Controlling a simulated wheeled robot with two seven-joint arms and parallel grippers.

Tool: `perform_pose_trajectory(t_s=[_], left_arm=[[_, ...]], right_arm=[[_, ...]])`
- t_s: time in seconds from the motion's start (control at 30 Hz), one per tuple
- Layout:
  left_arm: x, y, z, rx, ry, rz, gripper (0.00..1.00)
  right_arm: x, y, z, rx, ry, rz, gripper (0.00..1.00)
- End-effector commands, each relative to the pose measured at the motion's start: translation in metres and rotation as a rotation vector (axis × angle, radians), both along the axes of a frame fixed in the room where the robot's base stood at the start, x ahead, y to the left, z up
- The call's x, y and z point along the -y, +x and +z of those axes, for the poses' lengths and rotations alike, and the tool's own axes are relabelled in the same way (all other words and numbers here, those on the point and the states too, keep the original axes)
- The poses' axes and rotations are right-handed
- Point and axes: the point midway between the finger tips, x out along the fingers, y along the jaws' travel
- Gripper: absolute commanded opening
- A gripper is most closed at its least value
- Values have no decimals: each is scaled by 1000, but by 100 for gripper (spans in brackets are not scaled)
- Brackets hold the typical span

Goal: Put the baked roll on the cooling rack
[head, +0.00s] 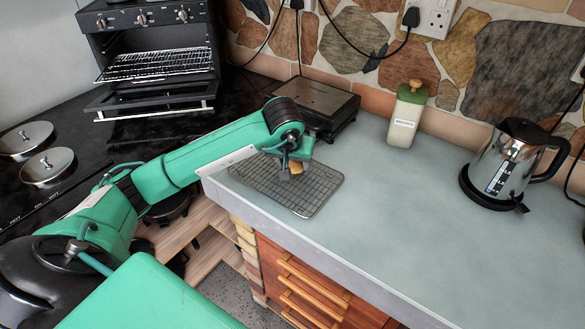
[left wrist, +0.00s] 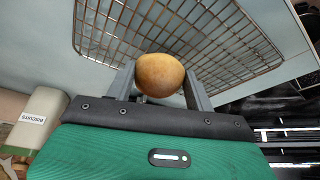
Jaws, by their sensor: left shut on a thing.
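The baked roll (left wrist: 160,75) is round and golden brown. My left gripper (left wrist: 160,80) is shut on it, with one finger on each side. In the head view a small part of the roll (head: 296,167) shows below my left gripper (head: 290,168), over the cooling rack. The cooling rack (head: 318,196) is a wire grid lying on the grey worktop near its front left corner. The rack (left wrist: 229,38) also fills the upper part of the left wrist view, behind the roll. I cannot tell whether the roll touches the wires. My right gripper is not in view.
A dark flat appliance (head: 318,103) stands behind the rack. A biscuit container (head: 406,114) and a steel kettle (head: 507,165) stand farther right on the worktop (head: 420,210). The worktop between rack and kettle is clear. An open toaster oven (head: 152,50) stands at the back left.

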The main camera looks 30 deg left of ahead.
Motion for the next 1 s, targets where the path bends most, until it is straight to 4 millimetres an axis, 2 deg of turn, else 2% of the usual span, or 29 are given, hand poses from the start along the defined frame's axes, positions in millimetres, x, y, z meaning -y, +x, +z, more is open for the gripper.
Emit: perform_pose_trajectory(t_s=[0.2,0.37,0.63,0.67,0.73,1.0], left_arm=[[0,-1,-28,-4,-2,1,32],[0,0,-30,-1,0,0,32],[0,0,-34,-1,0,0,32],[0,0,-33,-1,0,0,59],[0,0,-32,-1,0,0,73],[0,0,-32,-2,-1,0,75]], right_arm=[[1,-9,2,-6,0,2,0],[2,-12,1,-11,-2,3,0],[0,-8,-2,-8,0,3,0],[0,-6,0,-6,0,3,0],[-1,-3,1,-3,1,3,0],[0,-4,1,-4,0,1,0]])
